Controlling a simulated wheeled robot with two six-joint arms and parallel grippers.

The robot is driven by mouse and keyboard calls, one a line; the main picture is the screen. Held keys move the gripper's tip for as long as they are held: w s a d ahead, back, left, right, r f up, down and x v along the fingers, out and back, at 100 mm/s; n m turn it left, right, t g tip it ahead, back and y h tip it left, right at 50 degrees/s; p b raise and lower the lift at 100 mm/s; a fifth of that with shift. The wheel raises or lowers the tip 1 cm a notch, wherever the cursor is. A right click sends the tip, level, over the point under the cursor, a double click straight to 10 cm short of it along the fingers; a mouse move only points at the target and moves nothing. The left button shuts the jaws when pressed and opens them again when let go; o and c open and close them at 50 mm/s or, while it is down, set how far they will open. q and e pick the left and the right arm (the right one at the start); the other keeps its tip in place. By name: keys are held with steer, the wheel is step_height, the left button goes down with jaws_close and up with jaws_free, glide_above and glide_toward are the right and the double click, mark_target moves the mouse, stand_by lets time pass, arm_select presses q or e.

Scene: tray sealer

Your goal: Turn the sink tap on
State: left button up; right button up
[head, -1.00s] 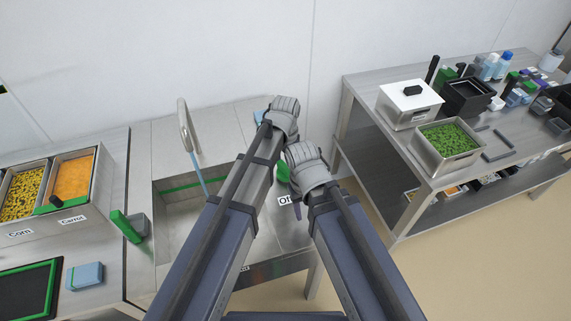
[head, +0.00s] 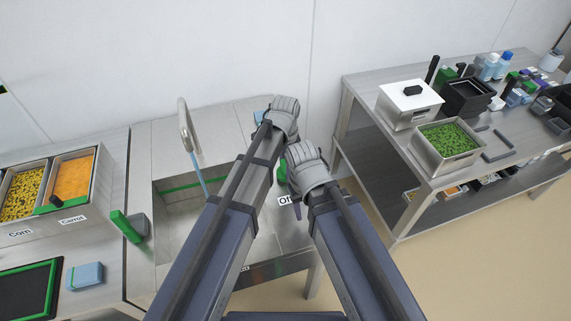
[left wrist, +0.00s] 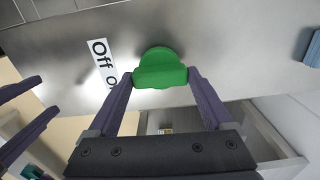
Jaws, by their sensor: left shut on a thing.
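The sink tap (head: 184,125) is a grey curved spout at the back left of the steel basin (head: 185,222). A thin blue streak (head: 199,174) runs from its end into the basin. The green tap knob (left wrist: 160,68) sits on the steel top beside a white label (left wrist: 101,58) reading "Off" and a second, partly hidden word. My left gripper (left wrist: 161,77) is shut on the knob, one finger on each side. In the head view my arms mostly hide the knob (head: 282,175). My right gripper (left wrist: 28,110) shows at the left wrist view's edge, fingers apart and empty.
A corn and carrot container (head: 103,185) stands left of the sink. A green-and-grey block (head: 127,226) and a blue sponge-like block (head: 85,276) lie near it. A steel table (head: 365,112) with tubs stands at the right. My two forearms lie close together over the sink counter.

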arm_select(q)
steer(key=o, duration=1.1)
steer(key=shift+o, duration=0.2)
arm_select(e)
steer(key=shift+r, duration=0.1)
arm_select(q)
step_height(320, 180, up, 8)
steer(key=p, duration=0.8)
steer(key=shift+f, duration=0.1)
arm_select(e)
step_height(320, 180, up, 8)
steer(key=shift+f, duration=0.2)
